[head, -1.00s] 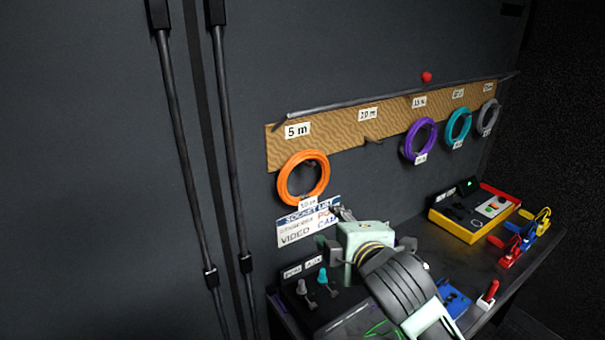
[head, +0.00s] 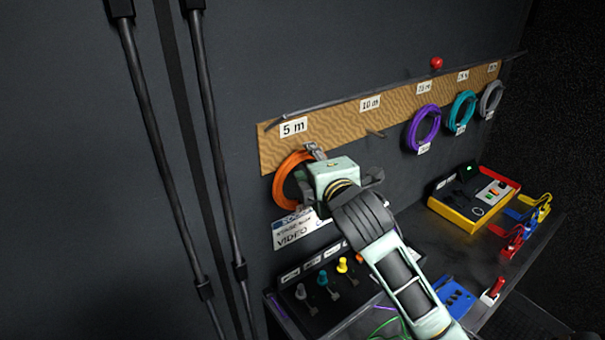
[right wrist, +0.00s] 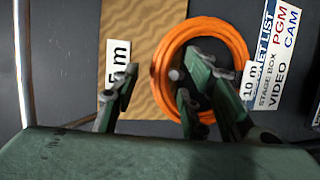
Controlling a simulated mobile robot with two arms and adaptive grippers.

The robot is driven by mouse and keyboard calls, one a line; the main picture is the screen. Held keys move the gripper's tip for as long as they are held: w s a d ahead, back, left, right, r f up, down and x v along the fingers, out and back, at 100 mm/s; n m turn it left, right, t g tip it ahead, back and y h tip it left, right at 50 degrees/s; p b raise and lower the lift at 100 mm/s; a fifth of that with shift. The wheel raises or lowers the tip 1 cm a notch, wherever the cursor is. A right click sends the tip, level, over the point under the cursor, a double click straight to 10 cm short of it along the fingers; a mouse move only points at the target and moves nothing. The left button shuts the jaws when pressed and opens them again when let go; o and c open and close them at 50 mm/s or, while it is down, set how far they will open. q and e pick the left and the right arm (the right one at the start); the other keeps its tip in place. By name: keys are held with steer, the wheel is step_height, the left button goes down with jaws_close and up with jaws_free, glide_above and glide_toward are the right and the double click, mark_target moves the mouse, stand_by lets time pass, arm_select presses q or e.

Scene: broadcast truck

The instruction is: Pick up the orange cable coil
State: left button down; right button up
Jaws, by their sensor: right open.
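The orange cable coil (head: 288,180) hangs on the wall board below the "5 m" label (head: 294,127). In the right wrist view the coil (right wrist: 160,75) is a ring around a small peg tip (right wrist: 174,74), with a "10 m" tag (right wrist: 249,80) on its rim. My right gripper (head: 306,177) is in front of the coil and hides its right part in the head view. In the right wrist view its fingers (right wrist: 165,78) are spread, one over the board and the others over the coil's opening. Contact cannot be told. My left gripper is not in view.
Purple (head: 423,128), teal (head: 461,112) and grey (head: 491,99) coils hang farther right on the board (head: 340,128). A bare peg (head: 376,134) sticks out below "20 m". The desk below holds a yellow-and-red box (head: 470,198), connectors and a blue block (head: 454,295).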

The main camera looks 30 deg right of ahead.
mark_target(306, 156)
steer(key=x, duration=0.2)
steer(key=shift+w+a, duration=0.1)
steer(key=shift+w, duration=0.45)
steer(key=c, duration=0.8)
jaws_close()
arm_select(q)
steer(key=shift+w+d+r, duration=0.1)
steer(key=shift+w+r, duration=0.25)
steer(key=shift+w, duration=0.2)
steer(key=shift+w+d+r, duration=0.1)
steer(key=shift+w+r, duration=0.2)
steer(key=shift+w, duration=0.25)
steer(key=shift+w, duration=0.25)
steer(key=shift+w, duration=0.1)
arm_select(e)
steer(key=shift+r, duration=0.15)
